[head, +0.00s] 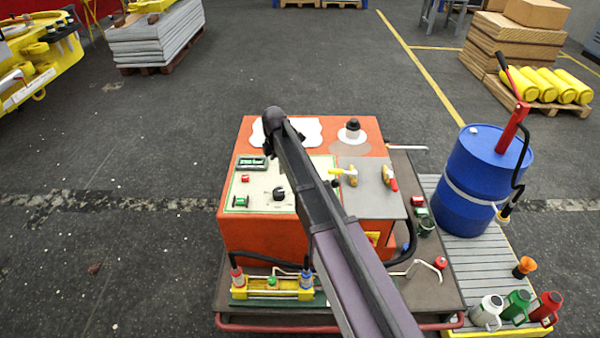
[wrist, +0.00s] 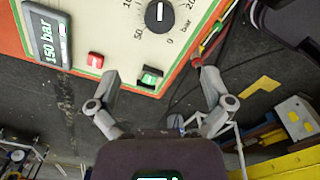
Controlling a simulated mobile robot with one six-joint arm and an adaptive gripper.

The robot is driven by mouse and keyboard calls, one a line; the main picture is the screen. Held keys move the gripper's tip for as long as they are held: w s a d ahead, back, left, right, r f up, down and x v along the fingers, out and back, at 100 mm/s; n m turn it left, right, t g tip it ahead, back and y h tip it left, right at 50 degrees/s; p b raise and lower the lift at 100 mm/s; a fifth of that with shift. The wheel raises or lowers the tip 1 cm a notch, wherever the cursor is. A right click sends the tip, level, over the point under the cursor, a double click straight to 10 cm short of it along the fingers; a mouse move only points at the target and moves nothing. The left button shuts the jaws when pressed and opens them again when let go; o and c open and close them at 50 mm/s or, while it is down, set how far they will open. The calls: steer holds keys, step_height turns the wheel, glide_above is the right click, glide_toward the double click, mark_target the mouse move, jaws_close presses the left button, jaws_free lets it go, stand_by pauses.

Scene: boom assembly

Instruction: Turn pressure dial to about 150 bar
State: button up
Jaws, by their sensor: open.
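The pressure dial (head: 279,193) is a round black knob on the cream panel of the orange unit. In the wrist view the dial (wrist: 159,14) has a white pointer mark running up the picture, with scale numbers around it; the top of the scale is cut off. The display (wrist: 48,38) reads "150 bar"; in the head view it is a dark box (head: 251,163). My gripper (wrist: 160,77) is open and empty, its two fingers apart below the dial in the wrist view and not touching it. In the head view my fingers cannot be made out.
A red button (wrist: 95,60) and a green switch (wrist: 150,77) sit on the panel near my fingers. Yellow-handled (head: 344,170) and red-handled (head: 389,178) levers stand right of my arm. A blue drum (head: 480,175) stands further right. Floor left of the unit is clear.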

steer(key=s+d+m, duration=0.6)
steer(key=d, duration=0.1)
steer(key=shift+d+f+b, duration=0.2)
steer(key=shift+d+b, duration=0.1)
steer(key=shift+d, duration=0.1)
stand_by(0.3)
steer(key=s+d+m, duration=1.5)
steer(key=s+m, duration=0.2)
steer(key=s, duration=0.2)
steer(key=shift+s, duration=0.35)
